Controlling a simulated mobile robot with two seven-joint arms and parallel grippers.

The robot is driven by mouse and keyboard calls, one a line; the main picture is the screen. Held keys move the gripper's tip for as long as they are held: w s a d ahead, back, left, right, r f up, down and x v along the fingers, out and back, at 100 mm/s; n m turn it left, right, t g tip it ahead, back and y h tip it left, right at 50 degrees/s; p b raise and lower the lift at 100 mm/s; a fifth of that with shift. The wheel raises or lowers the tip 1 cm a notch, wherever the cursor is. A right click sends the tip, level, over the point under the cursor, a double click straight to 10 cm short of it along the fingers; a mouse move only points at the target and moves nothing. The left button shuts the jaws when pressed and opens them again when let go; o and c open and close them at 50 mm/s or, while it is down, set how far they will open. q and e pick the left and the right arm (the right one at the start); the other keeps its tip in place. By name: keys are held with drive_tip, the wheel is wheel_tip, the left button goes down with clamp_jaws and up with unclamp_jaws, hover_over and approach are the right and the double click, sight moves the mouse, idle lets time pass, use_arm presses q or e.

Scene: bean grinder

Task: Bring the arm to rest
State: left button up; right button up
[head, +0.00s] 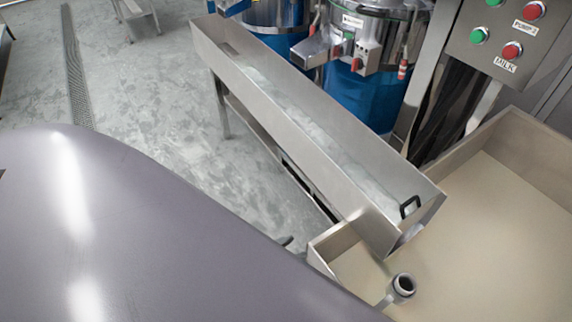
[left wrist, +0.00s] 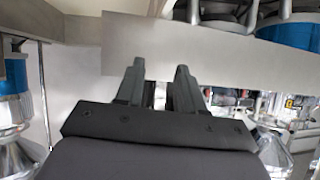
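My left gripper (left wrist: 158,76) shows in the left wrist view with its two dark fingers apart and nothing between them. A pale metal panel lies beyond the fingertips. In the head view, a large smooth grey-purple part of my own arm fills the lower left and hides most of what is below it. Only a small dark tip (head: 286,241), perhaps of the left gripper, shows past its edge, beside the trough. My right gripper is in neither view.
A long steel trough (head: 290,118) runs diagonally, with a black handle (head: 410,206) at its near end, above a wide basin (head: 480,235) with a pipe fitting (head: 402,286). Blue-based machines (head: 360,95) and a button panel (head: 510,35) stand behind.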

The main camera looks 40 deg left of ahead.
use_arm(q)
drive_tip(key=shift+n+g, duration=0.6)
drive_tip(key=shift+g, duration=0.2)
drive_tip(key=shift+s+a+f, duration=0.15)
drive_tip(key=shift+s+f, duration=0.15)
drive_tip(key=shift+s, duration=0.3)
drive_tip(key=shift+s+a+f, duration=0.1)
drive_tip(key=shift+s+f, duration=0.2)
drive_tip(key=shift+s, duration=0.25)
drive_tip(key=shift+s+a+f, duration=0.15)
drive_tip(key=shift+s+f, duration=0.15)
drive_tip(key=shift+s, duration=0.3)
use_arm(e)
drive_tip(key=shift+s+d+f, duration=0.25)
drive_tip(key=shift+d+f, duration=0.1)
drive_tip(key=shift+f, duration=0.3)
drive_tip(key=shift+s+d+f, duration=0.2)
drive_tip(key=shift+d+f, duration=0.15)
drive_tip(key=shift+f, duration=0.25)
